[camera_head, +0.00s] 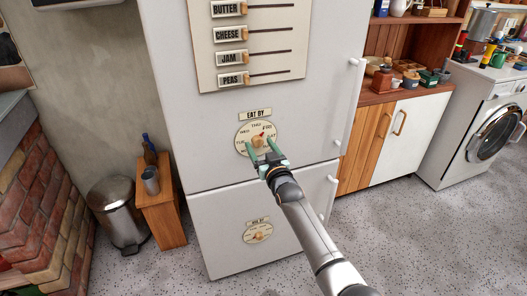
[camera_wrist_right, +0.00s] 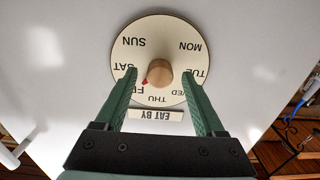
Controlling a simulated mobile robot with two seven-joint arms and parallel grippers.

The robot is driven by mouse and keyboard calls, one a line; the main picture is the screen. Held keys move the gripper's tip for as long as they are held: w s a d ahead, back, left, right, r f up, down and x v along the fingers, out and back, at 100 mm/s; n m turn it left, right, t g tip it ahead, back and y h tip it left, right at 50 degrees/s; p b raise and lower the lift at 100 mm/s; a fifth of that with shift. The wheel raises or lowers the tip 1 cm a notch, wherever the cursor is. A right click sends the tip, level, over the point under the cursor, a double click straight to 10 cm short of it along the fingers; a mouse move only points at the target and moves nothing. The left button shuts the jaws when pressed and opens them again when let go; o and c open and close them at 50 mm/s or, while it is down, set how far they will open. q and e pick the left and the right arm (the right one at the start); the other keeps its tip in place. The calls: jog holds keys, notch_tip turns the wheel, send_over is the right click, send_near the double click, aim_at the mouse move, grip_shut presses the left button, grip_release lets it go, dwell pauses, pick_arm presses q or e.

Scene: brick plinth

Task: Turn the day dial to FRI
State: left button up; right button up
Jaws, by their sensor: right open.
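The day dial (camera_head: 243,131) is a round cream disc on the white fridge door, under an EAT BY label (camera_head: 255,114). It has day names around a wooden knob (camera_wrist_right: 159,72). A red pointer (camera_wrist_right: 145,83) at the knob points toward FRI in both views. My right gripper (camera_head: 264,152) is at the dial, its green fingers open. In the wrist view the dial (camera_wrist_right: 150,24) appears upside down. The open fingers (camera_wrist_right: 159,76) stand on either side of the knob with visible gaps. My left gripper is out of view.
A second dial (camera_head: 257,233) is on the lower fridge door. A board (camera_head: 205,70) with BUTTER, CHEESE, JAM and PEAS sliders is above. Fridge handles (camera_head: 349,105) run along the right edge. A wooden stand (camera_head: 162,215) and steel bin (camera_head: 118,215) are at the left.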

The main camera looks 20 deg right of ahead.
jog(key=shift+s, duration=0.65)
pick_arm(q)
jog(key=p, duration=0.1)
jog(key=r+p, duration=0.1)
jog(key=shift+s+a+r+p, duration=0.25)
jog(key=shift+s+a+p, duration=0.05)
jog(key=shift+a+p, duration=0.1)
pick_arm(e)
jog(key=s, duration=1.1)
jog(key=shift+d, duration=0.2)
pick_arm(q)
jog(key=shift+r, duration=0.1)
pick_arm(e)
jog(key=shift+s, duration=0.15)
